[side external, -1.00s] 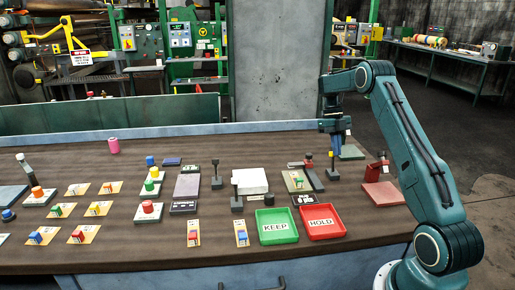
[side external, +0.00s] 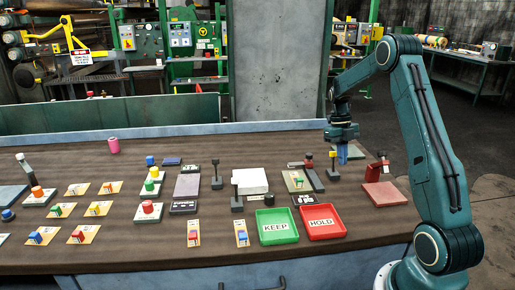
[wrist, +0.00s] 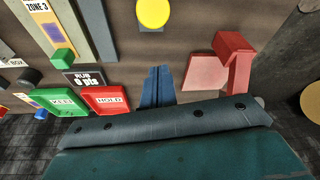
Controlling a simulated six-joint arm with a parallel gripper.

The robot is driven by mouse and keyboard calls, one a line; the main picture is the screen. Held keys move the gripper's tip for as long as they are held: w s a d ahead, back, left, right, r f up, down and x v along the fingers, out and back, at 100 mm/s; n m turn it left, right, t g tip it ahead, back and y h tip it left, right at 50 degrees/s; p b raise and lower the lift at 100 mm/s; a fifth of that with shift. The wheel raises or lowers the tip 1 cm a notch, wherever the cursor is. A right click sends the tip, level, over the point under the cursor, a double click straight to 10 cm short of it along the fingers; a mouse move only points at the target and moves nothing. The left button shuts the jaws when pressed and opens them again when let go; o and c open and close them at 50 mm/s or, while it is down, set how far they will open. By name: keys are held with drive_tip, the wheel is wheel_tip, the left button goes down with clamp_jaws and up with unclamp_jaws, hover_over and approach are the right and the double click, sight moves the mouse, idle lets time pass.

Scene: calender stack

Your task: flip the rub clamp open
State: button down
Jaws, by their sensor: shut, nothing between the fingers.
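My gripper (side external: 342,153) points down with its blue fingers together and empty, low over the bench's right part. The shut fingers also show in the wrist view (wrist: 157,88). No part reads "rub clamp", so I cannot tell for sure which it is. A small dark sign (wrist: 88,79) reads "RUB 0 pts". A red hinged-looking block (side external: 379,167) stands by a reddish pad (side external: 382,194) to the right.
A "ZONE 3" card (wrist: 45,22) with a green block (wrist: 62,57) lies beside grey bars. Green KEEP (side external: 277,237) and red HOLD (side external: 323,233) trays stand at the front. Several coloured buttons fill the left.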

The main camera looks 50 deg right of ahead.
drive_tip(key=shift+s+a+f+t+h, duration=0.25)
drive_tip(key=shift+s+a+t+h, duration=0.1)
drive_tip(key=shift+t+h, duration=0.3)
drive_tip(key=shift+s+a+f+t+h, duration=0.25)
drive_tip(key=shift+s+t+h, duration=0.1)
drive_tip(key=shift+t+h, duration=0.3)
drive_tip(key=s, duration=0.1)
drive_tip(key=s+a+f, duration=0.1)
drive_tip(key=shift+s+a+f, duration=0.1)
drive_tip(key=shift+s+a, duration=0.15)
drive_tip(key=shift+s, duration=0.1)
drive_tip(key=shift+s+a+r, duration=0.15)
drive_tip(key=shift+r, duration=0.35)
wheel_tip(320, 180, up, 9)
drive_tip(key=a, duration=0.1)
drive_tip(key=a+r+n+t, duration=0.1)
drive_tip(key=a+r+n, duration=0.3)
drive_tip(key=a+n, duration=0.4)
drive_tip(key=a+r+n+t, duration=0.2)
drive_tip(key=a+r+n, duration=0.2)
drive_tip(key=a+n, duration=0.5)
drive_tip(key=shift+s+a+n, duration=0.15)
drive_tip(key=shift+n, duration=1.55)
